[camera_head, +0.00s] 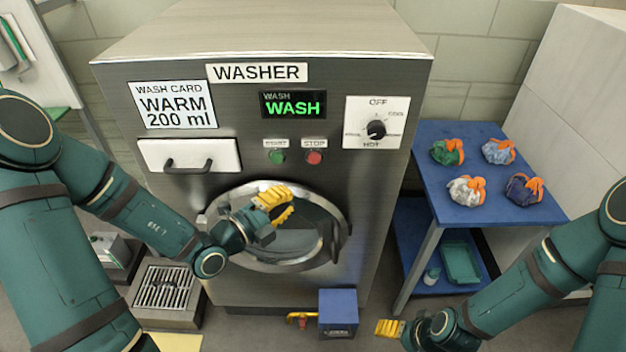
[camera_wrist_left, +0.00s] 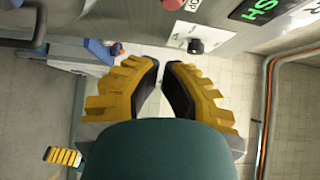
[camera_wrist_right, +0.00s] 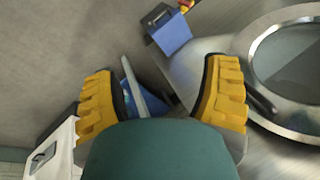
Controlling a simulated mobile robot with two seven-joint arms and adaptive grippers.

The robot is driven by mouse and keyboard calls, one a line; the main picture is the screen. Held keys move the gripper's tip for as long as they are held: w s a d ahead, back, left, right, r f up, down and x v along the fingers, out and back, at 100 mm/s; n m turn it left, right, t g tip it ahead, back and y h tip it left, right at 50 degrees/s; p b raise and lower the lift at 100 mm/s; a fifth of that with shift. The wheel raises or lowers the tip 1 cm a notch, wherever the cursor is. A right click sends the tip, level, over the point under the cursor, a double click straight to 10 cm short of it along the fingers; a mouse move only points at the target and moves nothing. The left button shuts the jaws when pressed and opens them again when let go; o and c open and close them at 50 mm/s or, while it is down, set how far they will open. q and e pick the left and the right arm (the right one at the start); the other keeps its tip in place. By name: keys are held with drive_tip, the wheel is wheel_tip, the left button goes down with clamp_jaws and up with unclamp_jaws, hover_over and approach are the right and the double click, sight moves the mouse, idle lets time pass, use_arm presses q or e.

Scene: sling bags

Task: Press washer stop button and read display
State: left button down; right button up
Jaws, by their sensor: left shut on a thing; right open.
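The washer (camera_head: 180,190) is a steel machine with a round door. Its display (camera_head: 293,103) shows a small "WASH" above a large green "WASH". The red stop button (camera_head: 314,157) is below the display, under a STOP label; it also shows at the left wrist view's top edge (camera_wrist_left: 172,4). A green button (camera_head: 278,157) is left of it. My left gripper (camera_head: 288,201) is in front of the door, below the buttons and apart from them. Its fingertips are close together; I cannot make out anything between them. My right gripper (camera_head: 384,328) is open and empty, low at right.
A dial (camera_head: 376,129) is right of the display; a drawer (camera_head: 190,155) is left of the buttons. A blue table (camera_head: 470,205) holds several bundles with orange straps. A blue box (camera_head: 338,312) with a yellow handle is below the door. A metal grate (camera_head: 165,287) is lower left.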

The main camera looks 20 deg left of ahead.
sight(314, 158)
use_arm(q)
drive_tip(key=shift+w+a+b+x, duration=0.2)
drive_tip(key=shift+a+b+x, duration=0.15)
drive_tip(key=shift+b+x, duration=1.2)
drive_tip(key=shift+w+a+b+x, duration=0.3)
drive_tip(key=shift+b+x, duration=0.7)
drive_tip(key=shift+x, duration=1.1)
drive_tip(key=shift+w+a+b+x, duration=0.1)
drive_tip(key=shift+a+b+x, duration=0.3)
drive_tip(key=shift+b+x, duration=1.15)
drive_tip(key=shift+w+d+p, duration=0.1)
drive_tip(key=shift+w+p, duration=0.15)
drive_tip(key=shift+p, duration=0.1)
